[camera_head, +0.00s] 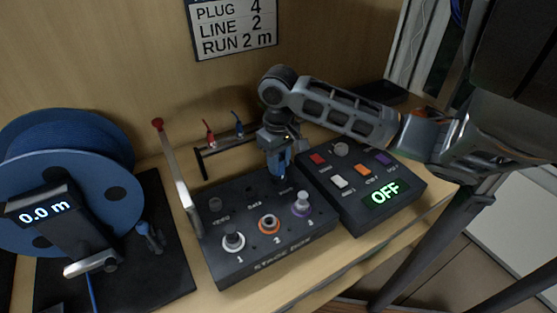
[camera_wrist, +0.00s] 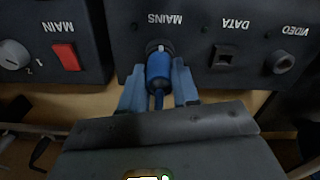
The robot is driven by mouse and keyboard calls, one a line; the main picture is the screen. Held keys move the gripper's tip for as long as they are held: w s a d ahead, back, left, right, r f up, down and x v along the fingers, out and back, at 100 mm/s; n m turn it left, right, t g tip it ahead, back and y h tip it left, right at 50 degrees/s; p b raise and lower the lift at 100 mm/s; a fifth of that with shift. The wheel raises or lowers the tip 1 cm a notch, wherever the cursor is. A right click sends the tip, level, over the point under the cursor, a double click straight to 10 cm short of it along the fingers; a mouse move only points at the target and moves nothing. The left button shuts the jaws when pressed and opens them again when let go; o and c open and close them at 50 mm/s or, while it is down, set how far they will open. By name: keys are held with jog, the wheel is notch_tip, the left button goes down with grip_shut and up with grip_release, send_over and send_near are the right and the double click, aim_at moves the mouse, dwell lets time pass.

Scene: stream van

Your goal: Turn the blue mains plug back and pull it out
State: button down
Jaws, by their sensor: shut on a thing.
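The blue mains plug (camera_wrist: 158,72) sits in the MAINS socket of the black stage box (camera_head: 242,254), with a white mark on its top and a blue cable leading down from it in the wrist view. My gripper (camera_wrist: 159,90) has its two blue-grey fingers on either side of the plug, shut on it. In the head view my gripper (camera_head: 281,165) reaches down to the back right corner of the box, and it mostly hides the plug there. The DATA socket (camera_wrist: 226,56) and VIDEO socket (camera_wrist: 283,62) beside it are empty.
A black panel (camera_head: 355,221) with coloured buttons and a green OFF display stands right of the box. A lever with a red knob (camera_head: 157,124) rises at the box's left. A blue cable reel (camera_head: 100,178) reading 0.0 m stands at far left. A wooden wall is behind.

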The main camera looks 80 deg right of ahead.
jog(key=shift+r, duration=1.75)
dwell(0.3)
jog(key=shift+r, duration=1.35)
jog(key=shift+s+a, duration=0.1)
